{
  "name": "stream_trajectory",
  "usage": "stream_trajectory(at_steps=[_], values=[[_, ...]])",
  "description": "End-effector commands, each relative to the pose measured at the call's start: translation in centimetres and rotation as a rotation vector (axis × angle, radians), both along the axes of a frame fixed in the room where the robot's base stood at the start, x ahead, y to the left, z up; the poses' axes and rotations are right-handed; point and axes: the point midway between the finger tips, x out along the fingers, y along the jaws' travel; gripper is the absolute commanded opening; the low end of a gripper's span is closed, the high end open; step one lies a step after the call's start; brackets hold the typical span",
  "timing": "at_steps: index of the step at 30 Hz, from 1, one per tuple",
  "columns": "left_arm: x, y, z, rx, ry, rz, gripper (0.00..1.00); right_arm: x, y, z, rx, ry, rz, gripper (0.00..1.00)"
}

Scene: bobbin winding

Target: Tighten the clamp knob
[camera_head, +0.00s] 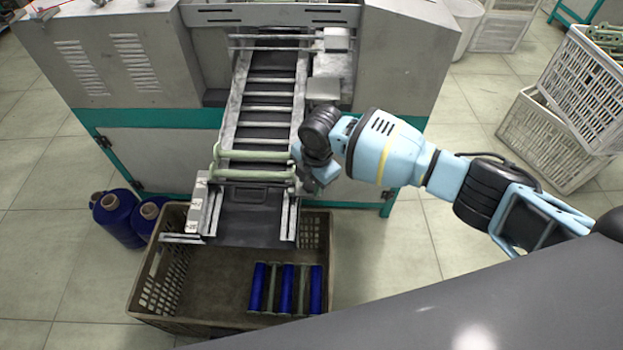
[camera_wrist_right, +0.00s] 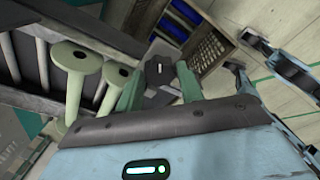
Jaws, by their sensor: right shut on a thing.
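My right gripper (camera_head: 306,184) is at the right side rail of the sloping chute (camera_head: 270,87), at its lower part. In the head view the gripper and wrist hide the knob. Two pale green empty bobbins (camera_head: 250,175) lie across the chute just left of the gripper; their flanged ends show close by in the right wrist view (camera_wrist_right: 76,57). My left gripper is not in view.
A brown crate (camera_head: 150,297) below the chute holds several blue-wound and bare bobbins (camera_head: 286,288). The grey machine (camera_head: 120,60) stands behind. Blue thread cones (camera_head: 118,217) stand at left, white crates (camera_head: 550,140) at right. The floor between the machine and white crates is clear.

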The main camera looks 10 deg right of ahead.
Motion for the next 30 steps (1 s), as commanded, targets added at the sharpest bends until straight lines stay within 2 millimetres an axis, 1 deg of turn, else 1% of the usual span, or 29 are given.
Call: stream_trajectory(at_steps=[1, 8, 18, 30], values=[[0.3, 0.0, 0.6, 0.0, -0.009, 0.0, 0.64, 0.0, 0.0, 0.4, 0.007, -0.005, -0.036, 0.14], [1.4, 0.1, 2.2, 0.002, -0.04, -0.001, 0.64, 0.0, 0.0, 0.6, 0.048, -0.019, -0.24, 0.14], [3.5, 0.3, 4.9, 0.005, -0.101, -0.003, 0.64, 0.0, 0.0, 0.6, 0.107, -0.036, -0.558, 0.14], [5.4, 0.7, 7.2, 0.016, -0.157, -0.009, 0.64, -0.1, 0.1, 0.5, 0.177, -0.056, -0.931, 0.14]])
